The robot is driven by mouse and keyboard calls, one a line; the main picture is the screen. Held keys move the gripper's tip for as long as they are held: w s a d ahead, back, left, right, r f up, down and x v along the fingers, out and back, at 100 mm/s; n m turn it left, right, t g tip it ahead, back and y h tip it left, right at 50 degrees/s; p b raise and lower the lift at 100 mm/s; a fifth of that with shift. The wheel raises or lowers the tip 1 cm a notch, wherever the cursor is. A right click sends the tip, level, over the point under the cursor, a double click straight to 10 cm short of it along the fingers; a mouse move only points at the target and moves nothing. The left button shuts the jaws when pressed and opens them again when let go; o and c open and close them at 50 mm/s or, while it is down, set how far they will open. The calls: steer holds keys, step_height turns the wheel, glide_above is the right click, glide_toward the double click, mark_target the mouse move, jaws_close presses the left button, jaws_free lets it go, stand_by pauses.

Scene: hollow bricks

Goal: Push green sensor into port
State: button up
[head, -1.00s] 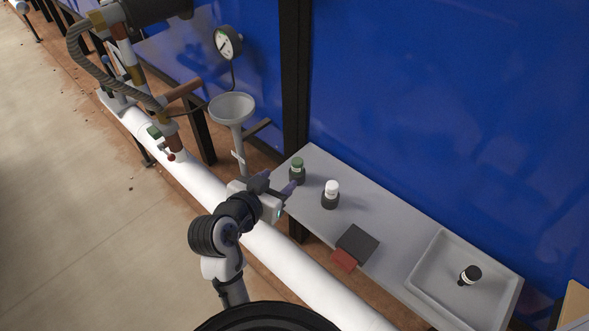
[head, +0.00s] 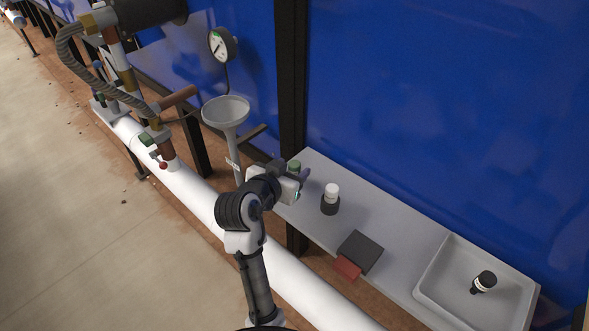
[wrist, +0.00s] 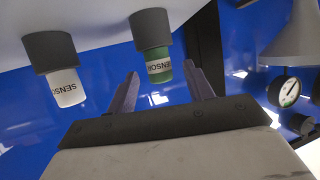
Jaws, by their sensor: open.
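The green sensor (head: 294,166) stands upright in a dark round holder at the far left end of the grey shelf, partly hidden behind my gripper (head: 302,182). The wrist view is upside down and shows the green sensor (wrist: 158,62) with its white label and its dark holder (wrist: 150,28). My gripper (wrist: 162,80) is open, with one finger on each side of the green sensor's upper part; a gap shows on both sides. I cannot tell for sure which part is the port; a fitting with a green piece (head: 146,139) sits on the white pipe.
A white sensor (head: 331,191) in a dark holder stands close by on the shelf (head: 400,227). A dark block (head: 360,251) and red piece (head: 347,267) lie nearer its front edge. A tray (head: 437,265) holds a black sensor (head: 484,281). A funnel (head: 226,109) stands left.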

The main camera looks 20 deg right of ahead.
mark_target(298, 165)
steer(key=x, duration=0.4)
steer(key=shift+w+d+f+p, duration=0.1)
steer(key=shift+f+p, duration=0.05)
steer(key=shift+p, duration=0.25)
steer(key=shift+c, duration=0.4)
steer(key=c, duration=1)
